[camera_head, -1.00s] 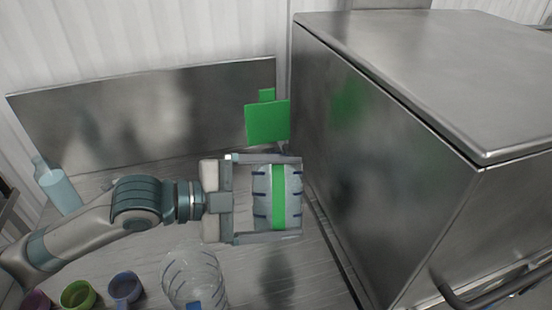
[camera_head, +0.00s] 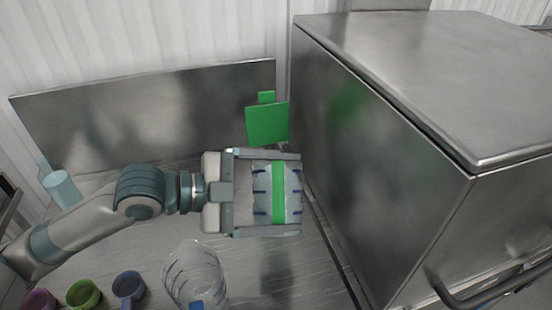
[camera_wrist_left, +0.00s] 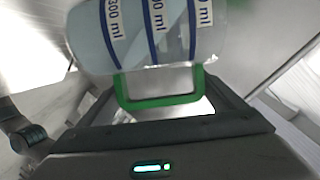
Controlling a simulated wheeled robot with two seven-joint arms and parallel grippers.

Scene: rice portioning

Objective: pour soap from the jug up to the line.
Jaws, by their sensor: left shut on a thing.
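My left gripper (camera_head: 297,193) is shut on a clear jug (camera_head: 262,210) with a green handle (camera_head: 279,195), beside the metal box. In the left wrist view, the jug (camera_wrist_left: 105,45) fills the top, with blue bands and white "ml" labels, and its green handle (camera_wrist_left: 158,102) is nearest the gripper. Pale contents seem to show through its wall; their level is unclear. A clear ribbed vessel (camera_head: 180,265) stands at the bottom of the head view, below and left of the jug and apart from it. A blue patch shows low on it. My right gripper is not in view.
A large metal box (camera_head: 390,170) fills the right side. A metal panel (camera_head: 150,115) and a green card-like piece (camera_head: 267,124) stand behind. Blue (camera_head: 129,287), green (camera_head: 84,294) and purple (camera_head: 40,300) cups are at bottom left. A pale blue bottle (camera_head: 62,190) stands left.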

